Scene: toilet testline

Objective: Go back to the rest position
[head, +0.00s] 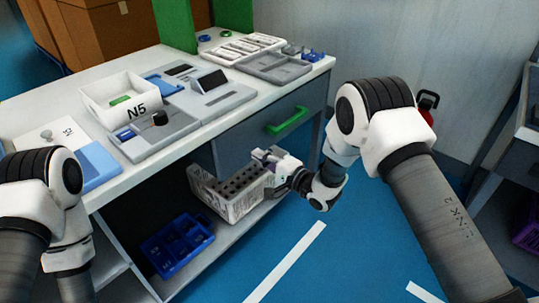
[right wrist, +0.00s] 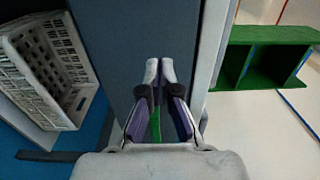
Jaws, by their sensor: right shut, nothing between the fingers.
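My right gripper (head: 262,156) is in front of the grey drawer cabinet (head: 232,146), just above a light grey perforated crate (head: 240,205). In the right wrist view its fingertips (right wrist: 160,70) are together with nothing held. A green strip shows through the gap between its finger links, lower down. My left arm is at the left edge of the head view, and its gripper is out of sight.
The white table (head: 60,94) holds an N5 bin (head: 107,108), grey devices and trays. A green drawer handle (head: 287,121) sticks out from the cabinet. A blue compartment tray (head: 178,243) lies on the lower shelf. Blue floor is clear at the front.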

